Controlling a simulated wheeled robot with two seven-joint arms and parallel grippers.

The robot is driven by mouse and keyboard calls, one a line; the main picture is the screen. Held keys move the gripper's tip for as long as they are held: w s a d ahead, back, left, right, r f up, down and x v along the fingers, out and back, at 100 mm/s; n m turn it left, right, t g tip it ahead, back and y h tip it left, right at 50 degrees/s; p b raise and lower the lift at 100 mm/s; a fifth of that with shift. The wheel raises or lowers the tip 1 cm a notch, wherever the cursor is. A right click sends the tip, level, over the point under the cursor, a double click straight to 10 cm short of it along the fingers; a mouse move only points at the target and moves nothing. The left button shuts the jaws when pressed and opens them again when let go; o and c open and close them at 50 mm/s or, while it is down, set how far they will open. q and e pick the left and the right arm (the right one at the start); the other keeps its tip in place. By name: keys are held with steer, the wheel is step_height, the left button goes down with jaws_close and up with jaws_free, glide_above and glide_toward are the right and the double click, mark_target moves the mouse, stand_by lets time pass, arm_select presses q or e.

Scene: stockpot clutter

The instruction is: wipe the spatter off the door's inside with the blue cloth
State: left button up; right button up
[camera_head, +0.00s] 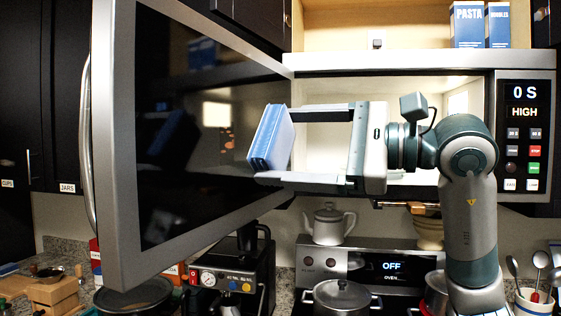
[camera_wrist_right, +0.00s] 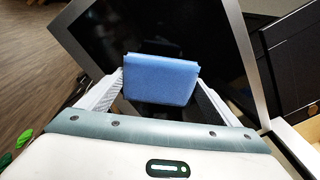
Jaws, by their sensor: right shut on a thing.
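The microwave door (camera_head: 118,170) stands open, swung out toward the left, its dark glossy inside facing my right arm. Small orange-red spatter spots (camera_head: 227,141) show on the dark inside, just left of the cloth. The blue cloth (camera_head: 268,138) is a folded pad held between the fingertips of my right gripper (camera_head: 275,145), which is shut on it. The cloth's reflection shows in the door, apart from it, so a gap seems to remain. In the right wrist view the cloth (camera_wrist_right: 161,79) is in front of the dark door panel (camera_wrist_right: 135,35); the spatter cannot be made out there.
The lit microwave cavity (camera_head: 320,140) is open behind my gripper, with a control panel (camera_head: 524,140) at right. Below are a white teapot (camera_head: 328,224), a steel stockpot (camera_head: 341,298) and an espresso machine (camera_head: 232,283). Pasta boxes (camera_head: 467,25) stand on the shelf above.

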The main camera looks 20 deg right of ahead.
mark_target(220, 144)
steer(key=shift+w+a, duration=0.1)
steer(key=shift+w, duration=0.05)
stand_by(0.3)
steer(key=shift+p+x, duration=0.9)
steer(key=shift+x, duration=1.7)
steer(key=shift+w+a, duration=0.15)
steer(key=shift+x, duration=1)
steer(key=shift+f, duration=0.1)
steer(key=shift+w+d, duration=1.4)
steer(key=shift+d, duration=0.1)
steer(key=shift+a+b, duration=0.1)
steer(key=shift+b, duration=0.3)
steer(key=shift+s+a+b, duration=0.55)
steer(key=shift+s+a, duration=0.85)
steer(key=shift+a, duration=0.05)
